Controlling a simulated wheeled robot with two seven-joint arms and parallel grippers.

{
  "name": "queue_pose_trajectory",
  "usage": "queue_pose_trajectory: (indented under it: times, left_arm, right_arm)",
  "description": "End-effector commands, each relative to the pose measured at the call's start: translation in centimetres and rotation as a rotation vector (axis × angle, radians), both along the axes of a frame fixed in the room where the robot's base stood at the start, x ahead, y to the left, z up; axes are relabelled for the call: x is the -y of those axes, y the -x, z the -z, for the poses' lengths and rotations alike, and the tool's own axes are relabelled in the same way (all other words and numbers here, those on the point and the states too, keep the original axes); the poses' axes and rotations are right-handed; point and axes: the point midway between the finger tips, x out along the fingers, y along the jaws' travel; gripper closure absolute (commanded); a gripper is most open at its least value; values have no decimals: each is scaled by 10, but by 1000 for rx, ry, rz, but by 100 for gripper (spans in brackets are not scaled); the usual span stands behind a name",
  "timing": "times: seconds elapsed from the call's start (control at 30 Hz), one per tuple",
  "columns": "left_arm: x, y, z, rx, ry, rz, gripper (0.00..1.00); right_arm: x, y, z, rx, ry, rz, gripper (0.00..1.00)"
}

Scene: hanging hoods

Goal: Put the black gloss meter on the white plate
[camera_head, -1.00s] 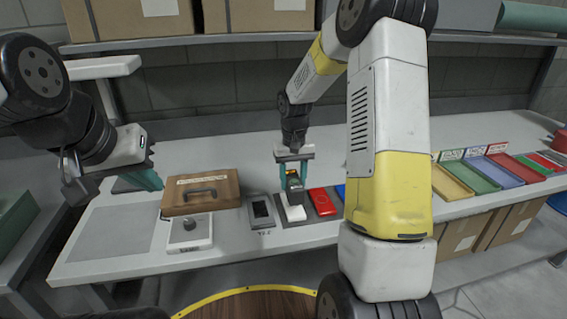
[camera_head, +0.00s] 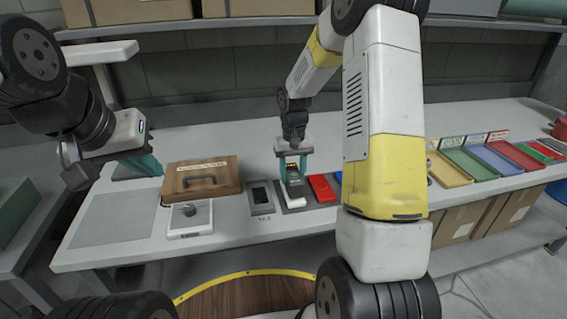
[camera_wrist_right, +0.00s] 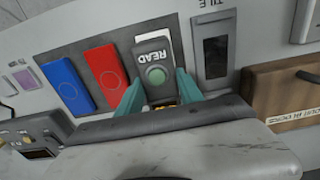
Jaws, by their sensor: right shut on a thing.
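The black gloss meter (camera_wrist_right: 157,62) has a green button marked READ. My right gripper (camera_head: 293,163) is shut on it, with a teal finger on each side, also seen in the right wrist view (camera_wrist_right: 160,95). The meter (camera_head: 294,182) is over the white plate (camera_head: 296,201), whose near end shows in the head view. In the right wrist view a white edge (camera_wrist_right: 145,38) shows past the meter. I cannot tell whether meter and plate touch. My left gripper (camera_head: 148,165) hangs at the left by the wooden box, and its opening is unclear.
A red plate (camera_head: 321,188) and a blue plate (camera_wrist_right: 70,84) lie beside the white one on a dark mat. A grey tile holder (camera_head: 261,197), wooden box (camera_head: 203,180) and white device with a knob (camera_head: 190,219) stand left. Coloured trays (camera_head: 484,164) stand right.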

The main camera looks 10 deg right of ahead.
Motion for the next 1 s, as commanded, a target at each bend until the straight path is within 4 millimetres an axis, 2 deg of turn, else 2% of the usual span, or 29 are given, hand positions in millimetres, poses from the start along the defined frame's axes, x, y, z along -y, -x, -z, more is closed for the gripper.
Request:
queue_pose_trajectory:
  times: [0.63, 0.67, 0.7, 0.77, 1.0]
  left_arm:
    - [0, 0, 0, 0, 0, 0, 100]
    - [0, 0, 0, 0, 0, 0, 100]
    - [0, 0, 0, 0, 0, 0, 100]
    - [0, 0, 0, 0, 0, 0, 100]
    - [0, 0, 0, 0, 0, 0, 100]
  right_arm:
    - [0, 0, 12, 1, 0, 0, 100]
    - [0, -1, 11, 2, 0, 0, 51]
    - [0, -1, 11, 1, 0, 0, 43]
    - [0, 0, 11, 1, 0, 0, 31]
    - [0, 0, 12, -1, 0, 0, 31]
